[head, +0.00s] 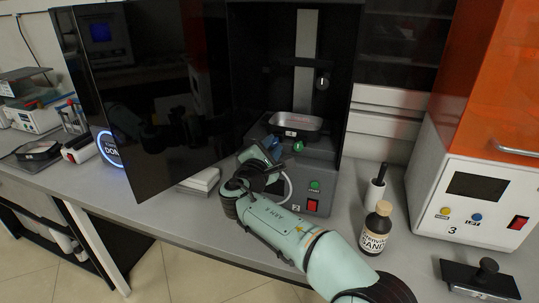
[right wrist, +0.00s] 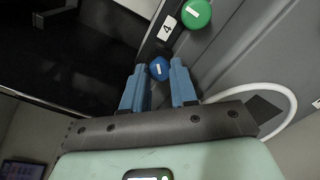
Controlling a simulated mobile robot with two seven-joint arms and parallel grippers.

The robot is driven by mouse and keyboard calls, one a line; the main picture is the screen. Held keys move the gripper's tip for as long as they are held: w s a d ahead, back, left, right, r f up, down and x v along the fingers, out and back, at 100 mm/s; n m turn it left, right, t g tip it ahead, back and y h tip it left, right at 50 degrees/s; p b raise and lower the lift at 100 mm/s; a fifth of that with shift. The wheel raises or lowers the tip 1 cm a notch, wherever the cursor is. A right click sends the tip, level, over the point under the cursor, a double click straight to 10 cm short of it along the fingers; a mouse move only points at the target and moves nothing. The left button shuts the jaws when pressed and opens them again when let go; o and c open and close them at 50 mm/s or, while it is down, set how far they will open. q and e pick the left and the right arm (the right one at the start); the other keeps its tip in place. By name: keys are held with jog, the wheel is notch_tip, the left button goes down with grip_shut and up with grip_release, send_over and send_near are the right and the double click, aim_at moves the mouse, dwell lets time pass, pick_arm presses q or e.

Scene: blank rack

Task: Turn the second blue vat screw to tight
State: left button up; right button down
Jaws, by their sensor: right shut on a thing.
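The blue vat screw (right wrist: 158,69) is a small round knob with a pale mark on top. In the right wrist view it sits between the tips of my right gripper's blue fingers (right wrist: 159,80), and the gripper is shut on it. In the head view my right gripper (head: 265,149) reaches to the front of the open printer, below the metal vat (head: 293,124), and hides most of the screw area. A green knob (right wrist: 196,14) stands beside a label with a 4; it also shows in the head view (head: 298,147). My left gripper is not in view.
The printer's dark door (head: 150,100) stands open to the left of my right arm. A brown bottle (head: 376,229) stands close to the right of that arm. A white and orange machine (head: 465,200) is farther right. A black plate with a knob (head: 480,278) lies at front right.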

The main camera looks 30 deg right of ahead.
jog(key=m+b, duration=0.2)
jog(key=m, duration=0.1)
jog(key=shift+m, duration=0.4)
jog(key=m+b, duration=0.1)
jog(key=m, duration=0.1)
jog(key=shift+m, duration=0.4)
jog(key=m, duration=1.3)
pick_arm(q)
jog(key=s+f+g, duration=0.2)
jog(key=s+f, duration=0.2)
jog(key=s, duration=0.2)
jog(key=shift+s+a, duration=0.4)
pick_arm(e)
jog(key=m, duration=0.5)
jog(key=shift+m, duration=0.3)
jog(key=c, duration=0.9)
grip_release()
